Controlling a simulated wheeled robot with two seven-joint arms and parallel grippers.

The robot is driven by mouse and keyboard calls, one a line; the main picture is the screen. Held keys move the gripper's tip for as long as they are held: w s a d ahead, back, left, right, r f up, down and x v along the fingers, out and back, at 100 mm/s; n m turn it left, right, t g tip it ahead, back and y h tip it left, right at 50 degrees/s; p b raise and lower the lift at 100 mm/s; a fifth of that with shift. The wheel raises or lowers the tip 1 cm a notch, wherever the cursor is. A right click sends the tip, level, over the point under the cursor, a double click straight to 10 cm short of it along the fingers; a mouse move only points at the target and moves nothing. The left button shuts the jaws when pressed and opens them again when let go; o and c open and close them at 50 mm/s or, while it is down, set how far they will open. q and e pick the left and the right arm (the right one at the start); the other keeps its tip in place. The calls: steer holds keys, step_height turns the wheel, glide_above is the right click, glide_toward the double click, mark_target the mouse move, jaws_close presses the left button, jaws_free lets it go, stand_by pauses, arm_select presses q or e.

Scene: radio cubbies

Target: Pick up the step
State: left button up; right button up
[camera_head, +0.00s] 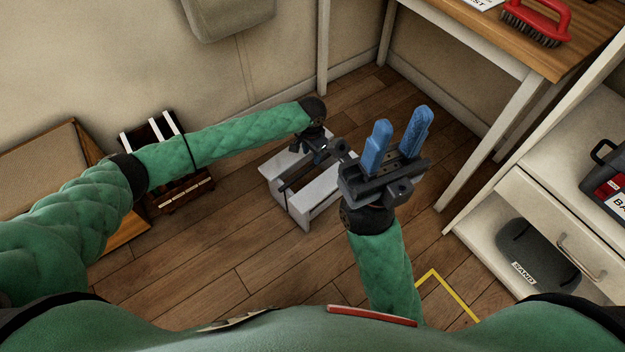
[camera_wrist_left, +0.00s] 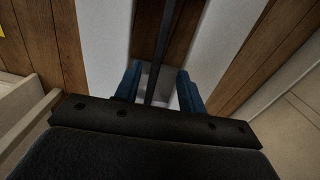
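The step (camera_head: 278,170) is a low, pale grey stool standing on the wood floor in the middle of the head view. A thin dark bar or strap runs along it. My left gripper (camera_head: 320,150) is over the step's far right part, with its fingertips hidden in the head view. In the left wrist view, its blue fingers (camera_wrist_left: 158,85) are apart, with the dark bar between them and the step's pale boards (camera_wrist_left: 105,40) on both sides. I cannot tell whether they touch the bar. My right gripper (camera_head: 402,138) is open and empty, its blue fingers raised right of the step.
A dark rack with pale slats (camera_head: 165,128) stands by the left wall, next to a brown-framed panel (camera_head: 50,150). A wooden table (camera_head: 500,45) holding a red brush (camera_head: 540,20) and a white cubby unit (camera_head: 540,205) are at right.

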mark_target(313, 165)
arm_select(q)
steer(key=shift+w+a+f, duration=0.15)
steer(key=shift+f, duration=0.2)
step_height(313, 165, down, 2)
steer(key=shift+f+b, duration=0.1)
steer(key=shift+b, duration=0.35)
steer(key=f, duration=0.1)
steer(key=f+b, duration=0.1)
steer(key=f, duration=0.1)
steer(key=f+b, duration=0.1)
steer(key=f, duration=0.1)
steer(key=shift+d, duration=0.3)
jaws_close()
steer(key=shift+r, duration=0.1)
stand_by(0.4)
